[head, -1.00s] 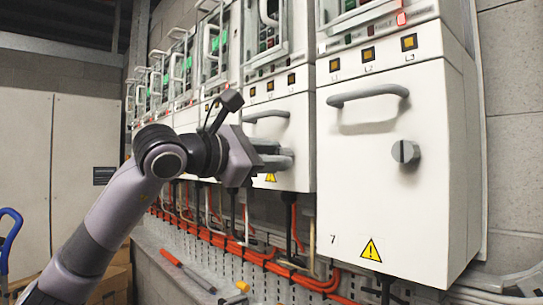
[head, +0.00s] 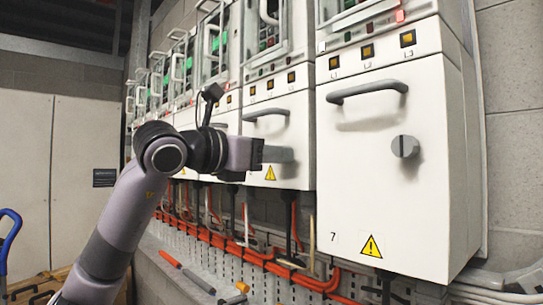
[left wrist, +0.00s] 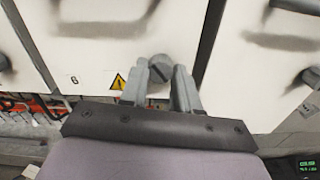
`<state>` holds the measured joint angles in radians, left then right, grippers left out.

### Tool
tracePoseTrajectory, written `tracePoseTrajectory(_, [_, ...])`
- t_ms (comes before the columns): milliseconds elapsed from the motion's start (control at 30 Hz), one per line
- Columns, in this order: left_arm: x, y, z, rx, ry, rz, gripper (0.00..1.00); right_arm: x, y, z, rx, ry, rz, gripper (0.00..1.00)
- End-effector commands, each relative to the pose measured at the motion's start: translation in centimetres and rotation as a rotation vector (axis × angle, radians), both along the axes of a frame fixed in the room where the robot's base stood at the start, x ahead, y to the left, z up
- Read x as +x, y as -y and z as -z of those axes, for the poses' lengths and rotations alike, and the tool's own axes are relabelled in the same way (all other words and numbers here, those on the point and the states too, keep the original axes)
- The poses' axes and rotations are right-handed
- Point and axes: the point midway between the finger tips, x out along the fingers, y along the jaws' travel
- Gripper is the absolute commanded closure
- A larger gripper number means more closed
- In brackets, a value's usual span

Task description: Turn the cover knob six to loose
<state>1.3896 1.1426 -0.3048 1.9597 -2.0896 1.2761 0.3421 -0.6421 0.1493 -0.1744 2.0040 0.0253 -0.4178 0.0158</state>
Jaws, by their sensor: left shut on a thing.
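The cover of box six (head: 297,115) is white, with a grey bar handle (head: 265,113) above and a yellow warning triangle (head: 270,174) below. In the left wrist view its knob (left wrist: 160,69) is a round grey disc with a slanted slot, near the label "6". My left gripper (head: 280,155) reaches the cover from the left in the head view and hides the knob there. In the left wrist view my left gripper (left wrist: 162,78) has its fingers on both sides of the knob, shut on it. My right gripper is not in view.
Box seven (head: 395,205) stands at the right, with its own handle (head: 370,91) and knob (head: 405,147). More boxes line the wall at the left. Orange cables (head: 290,275) run below. A screwdriver (head: 190,272) lies on the ledge.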

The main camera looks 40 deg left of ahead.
Motion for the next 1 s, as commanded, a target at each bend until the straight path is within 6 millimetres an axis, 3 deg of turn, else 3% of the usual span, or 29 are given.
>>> tracePoseTrajectory(600, [-0.02,-0.03,-0.09,-0.533,-0.042,-0.001,1.0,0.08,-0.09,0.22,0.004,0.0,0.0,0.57])
tracePoseTrajectory(1000, [-0.04,-0.05,-0.12,-0.689,-0.055,-0.001,1.0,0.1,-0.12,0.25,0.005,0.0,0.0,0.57])
